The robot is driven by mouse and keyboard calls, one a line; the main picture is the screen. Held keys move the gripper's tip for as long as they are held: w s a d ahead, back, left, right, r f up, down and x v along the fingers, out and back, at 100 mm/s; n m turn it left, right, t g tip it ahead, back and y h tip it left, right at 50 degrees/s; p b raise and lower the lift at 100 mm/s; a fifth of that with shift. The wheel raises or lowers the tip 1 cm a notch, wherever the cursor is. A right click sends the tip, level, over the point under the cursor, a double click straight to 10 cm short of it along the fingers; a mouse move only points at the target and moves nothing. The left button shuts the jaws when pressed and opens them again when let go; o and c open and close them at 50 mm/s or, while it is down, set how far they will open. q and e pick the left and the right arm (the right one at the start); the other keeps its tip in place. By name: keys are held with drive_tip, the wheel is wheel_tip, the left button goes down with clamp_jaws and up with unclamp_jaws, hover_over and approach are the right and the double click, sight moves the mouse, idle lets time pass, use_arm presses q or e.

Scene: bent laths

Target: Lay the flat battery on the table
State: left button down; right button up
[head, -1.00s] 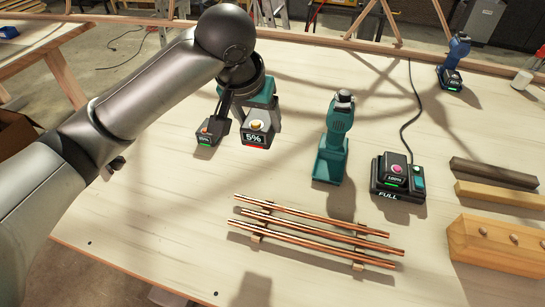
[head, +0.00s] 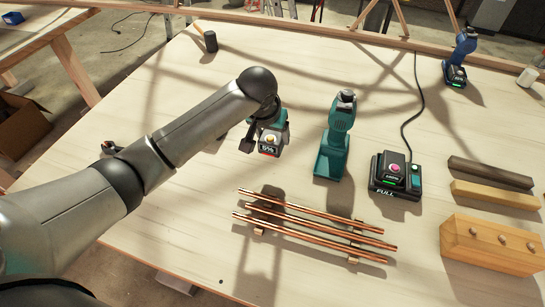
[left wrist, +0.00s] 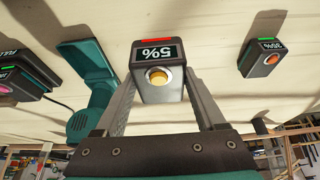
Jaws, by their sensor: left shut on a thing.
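In the left wrist view the battery (left wrist: 158,78) sits between both fingers of the gripper (left wrist: 158,92). My right gripper is not in view.
Copper-coloured laths (head: 310,228) lie in front. A charger (head: 396,180) holding a battery stands right of the drill. Wooden blocks (head: 490,245) lie further right.

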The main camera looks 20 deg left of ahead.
use_arm(q)
wheel_tip(320, 180, down, 8)
drive_tip(key=shift+w+r+b, duration=0.1)
drive_tip(key=shift+b, duration=0.5)
drive_tip(key=shift+f, duration=0.2)
unclamp_jaws()
drive_tip(key=p+v, duration=0.2)
drive_tip(key=v, duration=1)
drive_tip(key=shift+r+p, duration=0.1)
drive_tip(key=shift+p, duration=0.3)
